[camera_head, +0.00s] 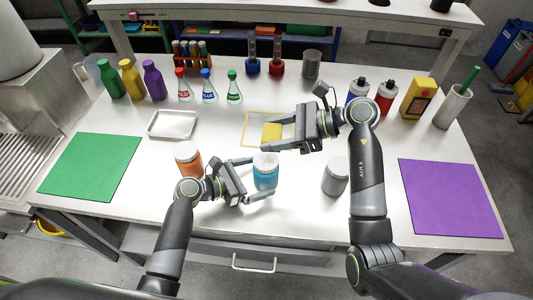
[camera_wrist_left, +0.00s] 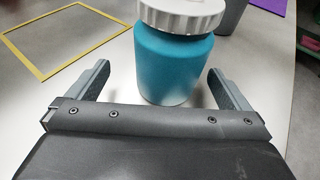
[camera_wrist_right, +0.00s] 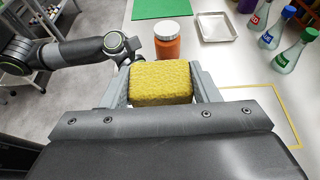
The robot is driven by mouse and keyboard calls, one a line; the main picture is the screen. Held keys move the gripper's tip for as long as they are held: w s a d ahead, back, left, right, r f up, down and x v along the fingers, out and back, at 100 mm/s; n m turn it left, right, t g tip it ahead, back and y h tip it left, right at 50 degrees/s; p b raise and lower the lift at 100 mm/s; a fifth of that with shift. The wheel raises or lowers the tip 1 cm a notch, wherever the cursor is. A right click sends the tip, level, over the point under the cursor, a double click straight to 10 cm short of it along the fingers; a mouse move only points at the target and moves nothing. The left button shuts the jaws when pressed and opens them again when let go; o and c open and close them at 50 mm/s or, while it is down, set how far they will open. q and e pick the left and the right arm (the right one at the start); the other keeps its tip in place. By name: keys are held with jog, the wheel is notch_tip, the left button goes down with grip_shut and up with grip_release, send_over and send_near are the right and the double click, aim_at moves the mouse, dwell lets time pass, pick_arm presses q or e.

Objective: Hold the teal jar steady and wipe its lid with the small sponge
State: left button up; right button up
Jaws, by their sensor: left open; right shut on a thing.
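The teal jar (camera_head: 265,174) with a white ribbed lid (camera_head: 265,159) stands upright on the white table. In the left wrist view the teal jar (camera_wrist_left: 179,62) is between the two fingers of my left gripper (camera_wrist_left: 163,88), which is open with a gap on each side of it. In the head view my left gripper (camera_head: 252,180) is low around the jar. My right gripper (camera_head: 268,142) is shut on the yellow sponge (camera_head: 272,132). In the right wrist view the sponge (camera_wrist_right: 160,83) sits between both fingertips. It is above the table, behind the jar and apart from its lid.
An orange jar (camera_head: 188,160) stands left of the teal jar and a grey jar (camera_head: 336,177) right of it. A yellow outline (camera_head: 249,118) is marked on the table behind. A metal tray (camera_head: 172,124), green mat (camera_head: 92,166) and purple mat (camera_head: 449,197) lie farther out.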

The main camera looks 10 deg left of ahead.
pick_arm(q)
jog(key=v, duration=1.2)
jog(key=shift+r, duration=0.1)
jog(key=shift+s, duration=0.1)
